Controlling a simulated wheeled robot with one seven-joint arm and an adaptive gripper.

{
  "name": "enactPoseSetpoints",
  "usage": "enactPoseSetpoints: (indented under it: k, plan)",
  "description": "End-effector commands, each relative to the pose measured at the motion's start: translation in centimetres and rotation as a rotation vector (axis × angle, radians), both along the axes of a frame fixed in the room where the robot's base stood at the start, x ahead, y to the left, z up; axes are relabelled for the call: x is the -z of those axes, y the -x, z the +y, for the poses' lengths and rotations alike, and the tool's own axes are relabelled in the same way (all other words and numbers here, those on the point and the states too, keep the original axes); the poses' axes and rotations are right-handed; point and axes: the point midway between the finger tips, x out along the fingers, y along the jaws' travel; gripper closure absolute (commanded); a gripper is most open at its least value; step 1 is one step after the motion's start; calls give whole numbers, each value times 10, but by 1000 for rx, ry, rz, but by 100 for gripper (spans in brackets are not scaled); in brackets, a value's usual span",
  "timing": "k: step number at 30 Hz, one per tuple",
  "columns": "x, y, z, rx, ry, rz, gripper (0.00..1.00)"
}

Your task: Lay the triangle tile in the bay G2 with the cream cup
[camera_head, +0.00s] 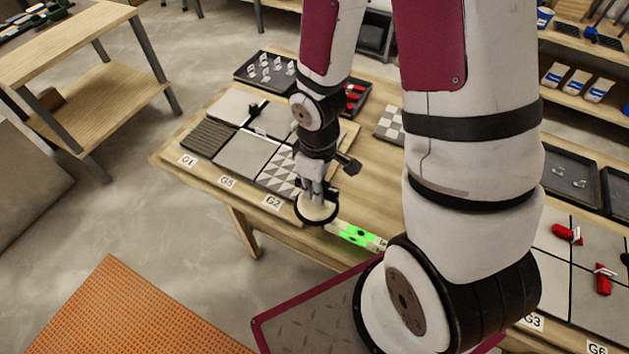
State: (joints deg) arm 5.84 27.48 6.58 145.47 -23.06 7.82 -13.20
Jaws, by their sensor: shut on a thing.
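The triangle tile (279,168), patterned in grey and white triangles, lies in the bay behind the G2 label (273,202). Its right part is hidden behind my gripper and arm. My gripper (316,190) is shut on the cream cup (318,211), a round cream disc with a dark rim. The cup is at the tile's front right corner, near the table's front edge. I cannot tell whether the cup touches the tile or the table.
A green-lit level (357,236) lies right of the cup. Another tiled table (588,330) stands right.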

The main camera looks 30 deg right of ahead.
Motion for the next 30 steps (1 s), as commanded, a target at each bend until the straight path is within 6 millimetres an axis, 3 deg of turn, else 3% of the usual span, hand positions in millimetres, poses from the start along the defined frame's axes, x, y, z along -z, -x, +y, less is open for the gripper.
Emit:
enactPoseSetpoints:
  k: [30]
  plan:
    - [-61, 1, 0, 1, -1, -2, 100]
